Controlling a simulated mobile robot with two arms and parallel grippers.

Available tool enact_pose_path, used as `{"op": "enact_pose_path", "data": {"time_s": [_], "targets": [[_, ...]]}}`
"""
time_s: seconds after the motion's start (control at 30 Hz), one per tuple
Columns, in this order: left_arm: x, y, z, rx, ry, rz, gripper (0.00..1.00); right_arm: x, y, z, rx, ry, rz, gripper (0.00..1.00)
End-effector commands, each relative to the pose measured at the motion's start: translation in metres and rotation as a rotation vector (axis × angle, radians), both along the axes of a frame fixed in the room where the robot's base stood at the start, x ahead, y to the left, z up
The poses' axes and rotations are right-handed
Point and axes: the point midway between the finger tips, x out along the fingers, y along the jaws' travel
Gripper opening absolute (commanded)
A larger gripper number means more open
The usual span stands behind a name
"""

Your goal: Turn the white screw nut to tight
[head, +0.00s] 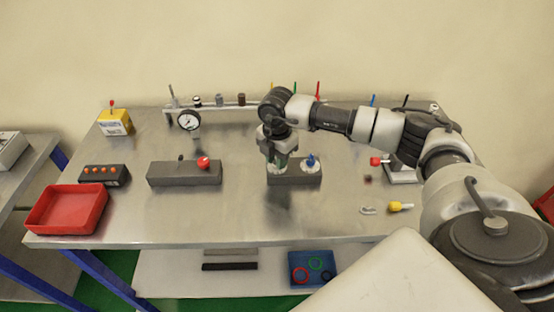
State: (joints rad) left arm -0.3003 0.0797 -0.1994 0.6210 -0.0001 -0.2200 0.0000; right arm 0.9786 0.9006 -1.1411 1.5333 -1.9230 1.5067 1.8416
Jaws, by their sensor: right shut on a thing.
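My right gripper (278,162) points down over the left part of a dark grey block (298,180) in the middle of the table. It is shut on what looks like the white screw nut (281,174), of which only a little pale edge shows below the fingers. Something greenish shows between or beside the fingers; I cannot tell what it is. Just right of the gripper, a blue fitting (311,160) stands upright on a white round base on the same block. The nut's thread and how tight it sits are hidden. My left gripper is not in view.
A second grey block (184,174) with a red ball knob stands left on the metal table (235,215). A pressure gauge (189,120) and a manifold rail are behind. A red tray (66,209) is at front left, a yellow-handled part (400,206) at right.

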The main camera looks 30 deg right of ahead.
Motion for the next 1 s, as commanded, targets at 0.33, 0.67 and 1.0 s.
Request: {"op": "enact_pose_path", "data": {"time_s": [0.33, 0.67, 1.0], "targets": [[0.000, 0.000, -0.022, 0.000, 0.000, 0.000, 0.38, 0.001, 0.000, -0.002, 0.000, -0.003, 0.325, 0.03], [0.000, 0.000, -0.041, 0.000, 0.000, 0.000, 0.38, 0.001, 0.000, -0.002, 0.001, -0.004, 0.637, 0.03], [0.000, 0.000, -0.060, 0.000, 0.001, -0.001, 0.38, 0.001, 0.000, -0.002, -0.001, -0.004, 0.961, 0.03]]}}
